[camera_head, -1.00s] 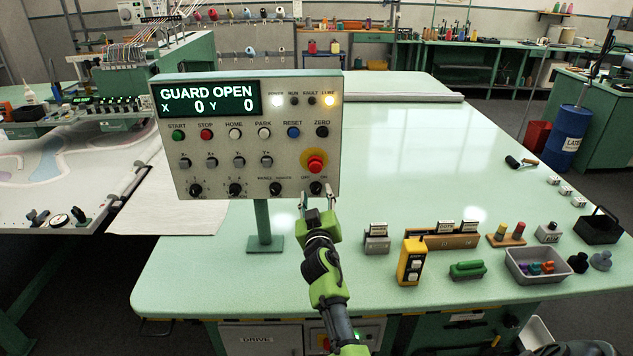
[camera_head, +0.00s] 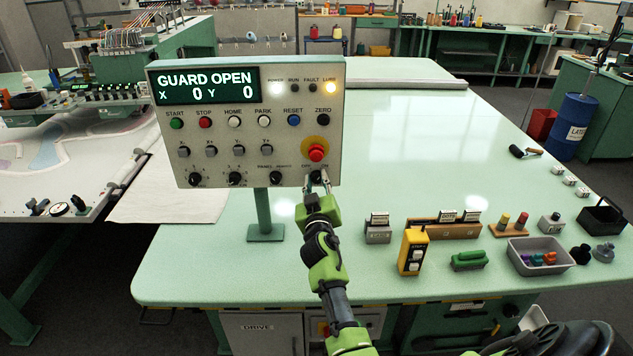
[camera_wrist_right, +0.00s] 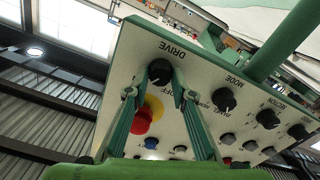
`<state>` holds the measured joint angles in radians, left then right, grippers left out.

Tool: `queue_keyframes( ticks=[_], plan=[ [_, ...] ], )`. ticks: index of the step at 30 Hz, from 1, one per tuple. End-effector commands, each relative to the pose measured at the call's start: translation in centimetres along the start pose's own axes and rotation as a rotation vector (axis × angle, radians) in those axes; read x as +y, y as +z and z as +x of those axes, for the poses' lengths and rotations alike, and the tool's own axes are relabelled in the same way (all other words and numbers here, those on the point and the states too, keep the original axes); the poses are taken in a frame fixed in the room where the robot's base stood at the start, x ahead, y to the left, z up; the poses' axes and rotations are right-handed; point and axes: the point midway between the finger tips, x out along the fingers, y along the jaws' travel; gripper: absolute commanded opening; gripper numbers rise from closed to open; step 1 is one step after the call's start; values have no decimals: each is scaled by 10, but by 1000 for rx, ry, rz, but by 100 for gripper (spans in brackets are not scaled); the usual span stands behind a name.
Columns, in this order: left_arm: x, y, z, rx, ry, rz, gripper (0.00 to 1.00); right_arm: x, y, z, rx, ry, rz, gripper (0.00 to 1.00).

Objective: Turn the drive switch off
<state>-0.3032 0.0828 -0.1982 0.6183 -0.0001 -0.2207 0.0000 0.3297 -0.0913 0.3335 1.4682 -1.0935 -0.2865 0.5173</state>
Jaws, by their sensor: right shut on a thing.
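The drive switch (camera_head: 316,177) is a black rotary knob at the lower right corner of the grey control panel (camera_head: 215,145). It also shows in the right wrist view as a black knob (camera_wrist_right: 160,71) under the word DRIVE. My right gripper (camera_head: 317,180) is at the panel with one finger on each side of this knob, shut on it. In the right wrist view, the two green fingers (camera_wrist_right: 160,92) flank the knob. The fingers and knob partly hide the OFF and ON marks. My left gripper is not in view.
A red emergency button (camera_head: 316,152) on a yellow ring sits just above the knob. The panel's screen (camera_head: 206,85) reads GUARD OPEN, X 0, Y 0. A yellow pendant (camera_head: 412,252) and a grey tray (camera_head: 540,268) stand on the green table (camera_head: 420,140), clear behind them.

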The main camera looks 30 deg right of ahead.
Motion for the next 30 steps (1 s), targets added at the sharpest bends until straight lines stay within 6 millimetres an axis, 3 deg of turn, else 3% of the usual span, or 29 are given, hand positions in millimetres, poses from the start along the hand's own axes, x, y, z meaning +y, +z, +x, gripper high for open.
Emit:
queue_keyframes(
  ticks=[11,30],
  plan=[
    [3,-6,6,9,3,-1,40,0,1,0,0,1,-204,2],
    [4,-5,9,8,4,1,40,0,1,1,-1,2,-808,2]
  ],
)
